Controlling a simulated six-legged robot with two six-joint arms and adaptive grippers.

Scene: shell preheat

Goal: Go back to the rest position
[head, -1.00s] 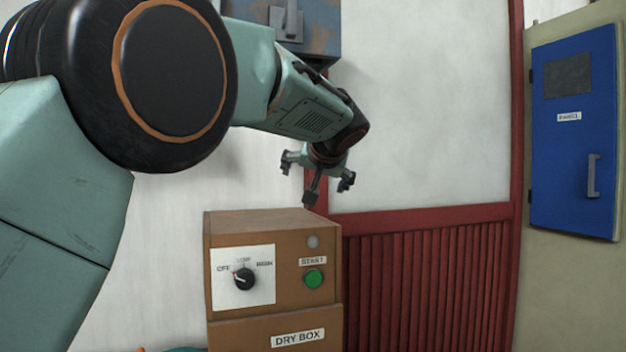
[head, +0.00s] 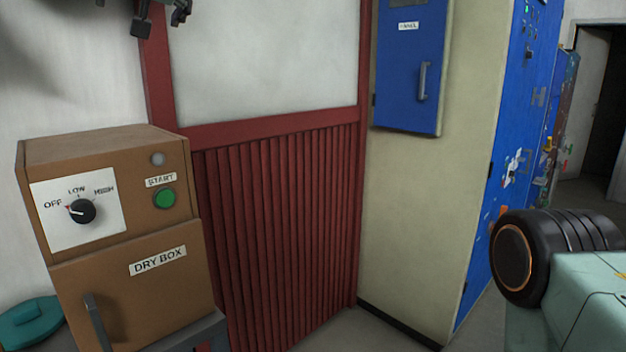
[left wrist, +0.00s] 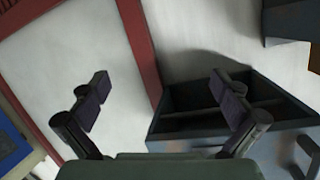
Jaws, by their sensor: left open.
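My left gripper (head: 160,14) shows only in part at the top left edge of the head view, above the dry box. In the left wrist view its two fingers (left wrist: 160,92) are spread wide with nothing between them. My right arm shows at the right edge of the head view, but its gripper is out of the picture. The brown dry box (head: 92,147) stands at the left with its door (head: 180,295) shut. Its dial (head: 82,211) points to OFF. The START button (head: 164,198) is green, and the small round lamp (head: 158,159) above it looks grey.
A blue-grey open drawer or box (left wrist: 175,126) with a handle is just beyond my left fingers. A blue panel door (head: 410,80) is shut on the beige cabinet. A red slatted partition (head: 275,230) stands beside the dry box. A teal object (head: 30,322) is at lower left.

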